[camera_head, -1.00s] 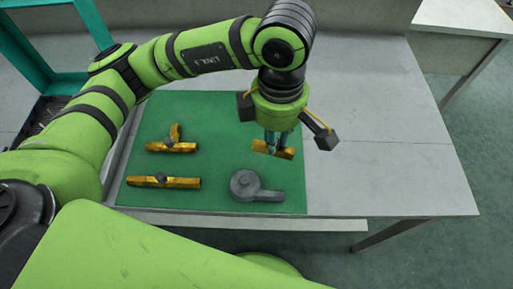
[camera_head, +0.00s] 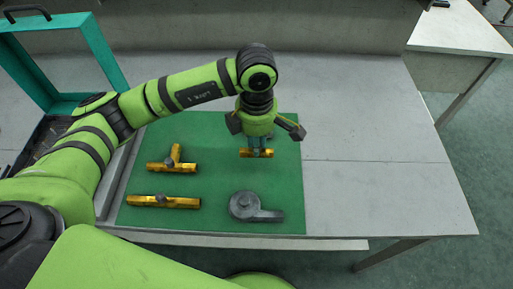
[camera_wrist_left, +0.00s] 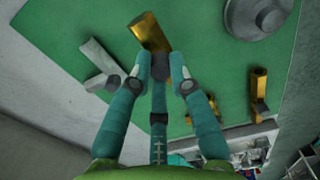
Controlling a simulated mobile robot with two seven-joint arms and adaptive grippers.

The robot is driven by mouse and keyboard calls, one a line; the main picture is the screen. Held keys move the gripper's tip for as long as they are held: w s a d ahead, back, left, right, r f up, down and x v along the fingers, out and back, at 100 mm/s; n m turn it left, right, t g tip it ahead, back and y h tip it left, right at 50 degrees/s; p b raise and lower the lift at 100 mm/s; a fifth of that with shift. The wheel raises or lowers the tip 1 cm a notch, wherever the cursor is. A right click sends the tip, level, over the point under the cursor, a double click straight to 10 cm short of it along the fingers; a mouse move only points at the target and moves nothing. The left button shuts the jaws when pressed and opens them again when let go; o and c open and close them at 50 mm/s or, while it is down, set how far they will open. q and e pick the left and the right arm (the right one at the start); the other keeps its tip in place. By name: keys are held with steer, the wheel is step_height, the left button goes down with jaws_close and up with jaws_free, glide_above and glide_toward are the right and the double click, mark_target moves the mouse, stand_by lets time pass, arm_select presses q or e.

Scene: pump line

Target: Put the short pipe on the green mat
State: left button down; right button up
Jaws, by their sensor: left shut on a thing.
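The short pipe (camera_head: 262,153) is a small gold-coloured piece between the fingers of my left gripper (camera_head: 257,146). The gripper points down over the upper right part of the green mat (camera_head: 218,190) and is shut on the pipe. In the left wrist view the pipe (camera_wrist_left: 148,32) sticks out past the teal fingers (camera_wrist_left: 159,70), with green behind it. The pipe is low over the mat or on it; I cannot tell whether it touches. My right gripper is not in view.
On the mat lie a gold tee fitting (camera_head: 172,164), a longer gold pipe (camera_head: 165,201) and a grey round pump part (camera_head: 247,206). The grey table (camera_head: 385,190) is bare to the right of the mat. A teal frame (camera_head: 60,95) stands at the left.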

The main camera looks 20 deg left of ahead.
arm_select(q)
step_height(320, 180, down, 3)
steer(key=shift+f+p, duration=0.2)
steer(key=shift+p, duration=0.4)
steer(key=shift+f, duration=0.25)
steer(key=shift+f, duration=0.2)
steer(key=c, duration=1.1)
jaws_free()
steer(key=shift+c, duration=0.2)
